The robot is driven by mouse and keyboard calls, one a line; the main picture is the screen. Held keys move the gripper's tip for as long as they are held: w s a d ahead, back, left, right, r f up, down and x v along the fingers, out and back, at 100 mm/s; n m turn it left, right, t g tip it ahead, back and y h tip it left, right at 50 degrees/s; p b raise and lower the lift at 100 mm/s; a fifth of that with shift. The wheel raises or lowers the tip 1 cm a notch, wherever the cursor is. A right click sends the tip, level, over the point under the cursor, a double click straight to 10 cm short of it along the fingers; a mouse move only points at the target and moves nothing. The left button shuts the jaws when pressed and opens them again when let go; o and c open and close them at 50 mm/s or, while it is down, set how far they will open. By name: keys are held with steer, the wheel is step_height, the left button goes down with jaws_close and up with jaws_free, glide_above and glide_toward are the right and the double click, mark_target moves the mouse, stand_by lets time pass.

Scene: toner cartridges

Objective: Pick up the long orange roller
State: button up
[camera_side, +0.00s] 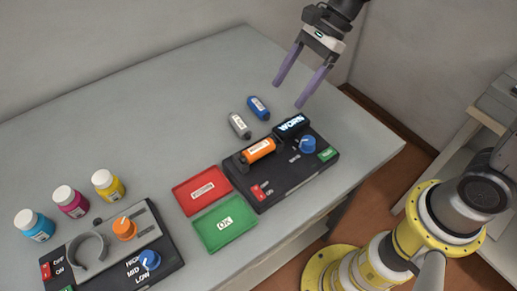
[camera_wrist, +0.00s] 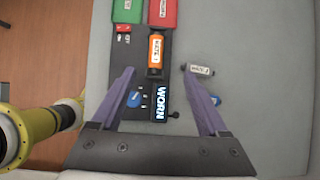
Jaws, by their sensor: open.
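The long orange roller (camera_side: 258,150) lies on a black device (camera_side: 285,180) with a blue knob and a lit "WORN" display (camera_side: 292,124). In the wrist view the orange roller (camera_wrist: 155,52) is near the top middle, with a white label and dark ends. My gripper (camera_side: 289,95) is open and empty, raised above the table behind the device. In the wrist view my gripper's purple fingers (camera_wrist: 158,72) spread wide, with the display between them and the roller just beyond the tips.
A grey cartridge (camera_side: 240,125) and a blue cartridge (camera_side: 258,108) lie behind the device. A red tray (camera_side: 202,191) and green "OK" tray (camera_side: 224,223) sit left of it. Another control box (camera_side: 110,250) and several coloured bottles (camera_side: 71,201) are at the left. The table's far middle is clear.

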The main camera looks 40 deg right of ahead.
glide_above(261, 145)
steer(key=d, duration=0.3)
steer(key=shift+g, duration=0.3)
steer(key=f, duration=0.9)
steer(key=shift+s+f, duration=0.1)
steer(key=shift+s, duration=0.1)
steer(key=shift+x, duration=2.95)
steer(key=shift+w+d+f, duration=0.15)
steer(key=shift+w, duration=0.05)
jaws_close()
